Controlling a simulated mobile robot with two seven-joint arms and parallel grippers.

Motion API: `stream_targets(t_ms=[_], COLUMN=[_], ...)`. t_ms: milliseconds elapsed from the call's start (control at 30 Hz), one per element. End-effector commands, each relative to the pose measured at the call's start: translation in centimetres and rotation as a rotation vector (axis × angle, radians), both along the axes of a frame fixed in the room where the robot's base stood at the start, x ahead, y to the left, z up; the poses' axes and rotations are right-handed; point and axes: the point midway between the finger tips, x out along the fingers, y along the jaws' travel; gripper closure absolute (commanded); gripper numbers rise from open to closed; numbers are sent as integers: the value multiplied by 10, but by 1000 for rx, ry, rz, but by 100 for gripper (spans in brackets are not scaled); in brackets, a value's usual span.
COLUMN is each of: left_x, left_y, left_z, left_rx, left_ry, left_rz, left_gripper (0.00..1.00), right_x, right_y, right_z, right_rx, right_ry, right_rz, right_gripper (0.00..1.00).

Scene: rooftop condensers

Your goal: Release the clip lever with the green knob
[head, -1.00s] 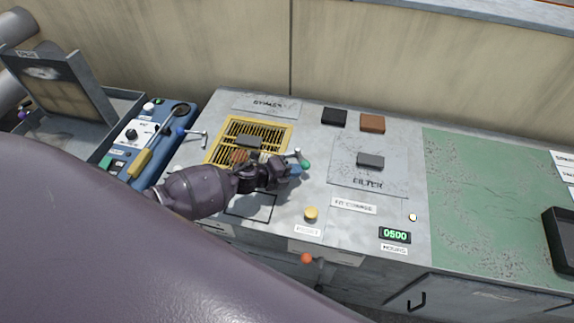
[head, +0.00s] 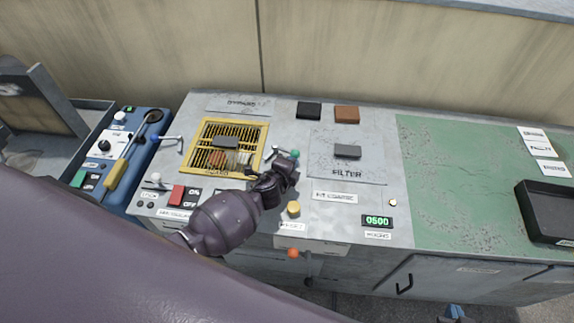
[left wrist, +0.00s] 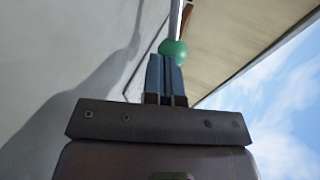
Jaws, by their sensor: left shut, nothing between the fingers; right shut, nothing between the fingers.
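The clip lever (head: 274,150) with the green knob (head: 295,154) is at the right edge of the yellow guard grille (head: 186,160). My left arm reaches in from the left. Its wrist is just below the knob and hides its fingers in the head view. In the left wrist view the blue fingers of my left gripper (left wrist: 167,60) are shut and empty. The green knob (left wrist: 173,50) is right at their tips; I cannot tell whether they touch. My right gripper (head: 453,312) shows only as blue fingers at the bottom edge, away from the panel.
A blue-knobbed lever (head: 156,138) stands left of the grille. A yellow button (head: 293,209) and an orange knob (head: 293,253) are below my left wrist. The filter cover (head: 375,165) lies to the right. The green mat (head: 455,185) is mostly clear; a black tray (head: 530,215) stands far right.

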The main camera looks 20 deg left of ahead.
Motion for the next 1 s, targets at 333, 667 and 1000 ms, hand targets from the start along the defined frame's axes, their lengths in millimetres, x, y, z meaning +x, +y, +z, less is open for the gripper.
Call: stream_targets(t_ms=[333, 667, 1000], left_x=[8, 12, 14], left_y=[-5, -8, -9], left_z=[-1, 0, 1], left_rx=[2, 0, 0], left_ry=[0, -1, -2], left_rz=[72, 71, 70], left_gripper=[100, 100, 100], right_x=[-1, 8, 6], right_y=[0, 2, 2], right_z=[-7, -5, -6], right_rx=[-1, 0, 2], right_ry=[2, -17, -13], right_rz=[0, 6, 4], right_gripper=[100, 100, 100])
